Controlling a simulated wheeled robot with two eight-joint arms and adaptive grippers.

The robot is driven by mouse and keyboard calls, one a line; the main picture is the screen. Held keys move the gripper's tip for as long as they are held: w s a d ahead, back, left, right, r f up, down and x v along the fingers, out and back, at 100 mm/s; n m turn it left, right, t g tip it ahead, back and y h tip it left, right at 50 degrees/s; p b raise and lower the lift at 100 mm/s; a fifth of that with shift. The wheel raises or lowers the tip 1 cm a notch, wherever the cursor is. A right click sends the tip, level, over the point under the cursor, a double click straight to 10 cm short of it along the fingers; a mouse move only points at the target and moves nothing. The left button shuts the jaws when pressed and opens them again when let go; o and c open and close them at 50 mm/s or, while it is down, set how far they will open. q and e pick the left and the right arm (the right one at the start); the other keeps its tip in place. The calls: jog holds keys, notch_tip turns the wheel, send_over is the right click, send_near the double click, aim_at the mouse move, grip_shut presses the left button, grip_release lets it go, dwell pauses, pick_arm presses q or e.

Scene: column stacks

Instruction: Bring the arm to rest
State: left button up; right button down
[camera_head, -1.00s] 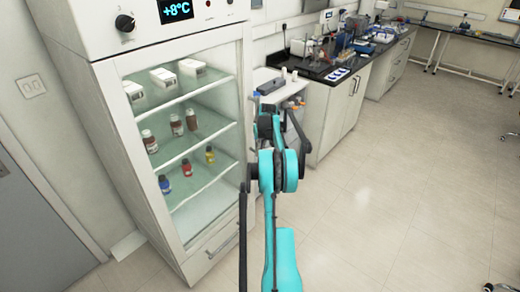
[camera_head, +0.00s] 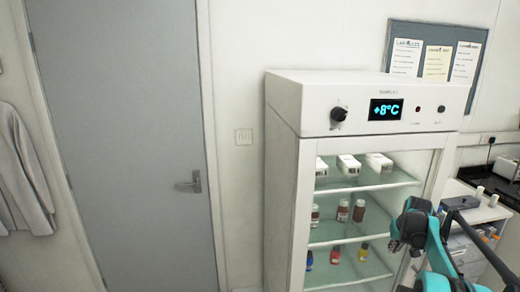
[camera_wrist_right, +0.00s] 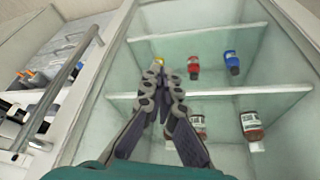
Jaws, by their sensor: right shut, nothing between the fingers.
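My right arm, teal and dark grey, enters at the lower right of the head view, in front of the fridge. Its right gripper (camera_head: 408,228) is near the fridge's right edge, small and partly hidden by the arm. The right wrist view shows the dark fingers (camera_wrist_right: 159,72) shut with their tips together, nothing between them. They overlap the view of the fridge shelves; contact with the fridge cannot be told. My left gripper is not in view.
The white fridge (camera_head: 285,160), reading +8°C, holds white boxes (camera_head: 348,164) and several bottles (camera_head: 342,211) on shelves. A metal handle bar (camera_wrist_right: 58,88) shows left in the wrist view. A grey door (camera_head: 120,130) stands left; a dark-topped counter (camera_head: 495,184) stands right.

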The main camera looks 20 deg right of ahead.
jog(key=s+a+r+n+t+b, duration=0.1)
jog(key=s+a+r+n, duration=0.15)
jog(key=a, duration=1.25)
jog(key=s+a+r+n+t, duration=0.1)
jog(key=a+r, duration=0.2)
jog(key=a, duration=1.1)
jog(key=s+a+f+n+y, duration=0.1)
jog(key=s+a+f, duration=0.1)
jog(key=s+a, duration=0.3)
jog(key=s+a+f+n+t+b, duration=0.1)
jog(key=s+a+f, duration=0.2)
jog(key=s+a, duration=0.2)
jog(key=s+a+f+n+y, duration=0.1)
jog(key=s+a+f, duration=0.2)
jog(key=a, duration=0.6)
jog(key=s, duration=0.2)
jog(key=shift+s+a+y, duration=0.3)
jog(key=shift+s+a, duration=0.1)
jog(key=shift+f, duration=0.1)
